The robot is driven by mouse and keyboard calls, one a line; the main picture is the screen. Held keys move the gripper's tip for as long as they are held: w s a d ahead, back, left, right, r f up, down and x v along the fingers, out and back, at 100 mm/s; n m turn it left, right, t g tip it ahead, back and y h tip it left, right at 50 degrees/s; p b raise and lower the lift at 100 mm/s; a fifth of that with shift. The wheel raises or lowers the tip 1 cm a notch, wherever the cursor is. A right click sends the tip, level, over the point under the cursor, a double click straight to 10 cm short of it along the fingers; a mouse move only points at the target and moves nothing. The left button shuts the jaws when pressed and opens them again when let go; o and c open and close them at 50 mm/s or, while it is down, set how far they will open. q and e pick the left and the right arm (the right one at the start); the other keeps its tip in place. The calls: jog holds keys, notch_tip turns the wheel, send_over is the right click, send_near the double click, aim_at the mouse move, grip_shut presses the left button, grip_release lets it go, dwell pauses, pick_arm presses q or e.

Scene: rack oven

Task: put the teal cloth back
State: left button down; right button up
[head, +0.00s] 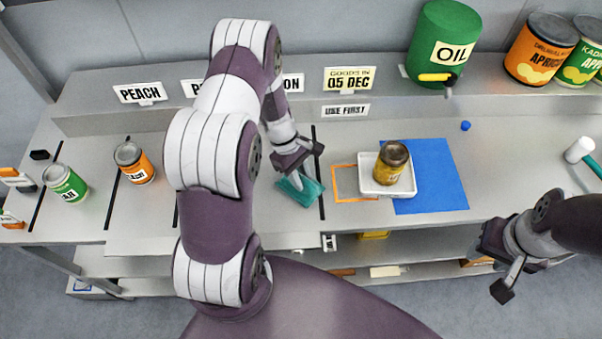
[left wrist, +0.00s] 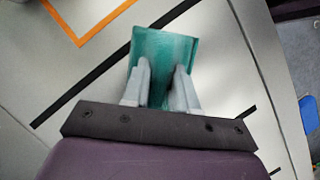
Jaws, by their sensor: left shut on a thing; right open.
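The teal cloth (head: 299,189) is at the counter's surface, close to the black divider line left of the orange outlined square (head: 345,183). My left gripper (head: 297,178) is shut on the cloth from above. In the left wrist view the cloth (left wrist: 163,50) sits between the two grey fingers (left wrist: 162,85), its far edge sticking out beyond them. Whether it touches the counter I cannot tell. My right gripper (head: 500,270) is open and empty in front of the counter's right part.
A green oil drum (head: 443,40) and cans stand on the back ledge. A white-headed mallet (head: 579,150) lies far right. Cans (head: 65,183) stand left.

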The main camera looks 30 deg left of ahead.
pick_arm(q)
jog(key=shift+f, duration=0.15)
jog(key=c, duration=0.9)
grip_release()
jog(key=shift+d, duration=0.1)
jog(key=shift+r, duration=0.35)
jog(key=s+b+v, duration=0.1)
jog(key=b+v, duration=0.1)
jog(key=v, duration=1)
jog(key=s+d+r+m+t+y, duration=0.1)
jog(key=s+d+r+m, duration=0.1)
jog(key=m, duration=0.3)
jog(key=s+d+r+m+y, duration=0.1)
jog(key=s+d+m+y, duration=0.1)
jog(key=s+d+m, duration=0.2)
jog(key=s+d+r+m+t+y, duration=0.1)
jog(key=s+d+r+m, duration=0.1)
jog(key=m, duration=0.4)
jog(key=shift+s+d+r+m+t, duration=0.15)
jog(key=shift+s+d, duration=0.1)
jog(key=shift+d, duration=0.15)
jog(key=shift+s+d+r+m+t, duration=0.15)
jog(key=shift+s+d, duration=0.1)
jog(key=shift+d, duration=0.2)
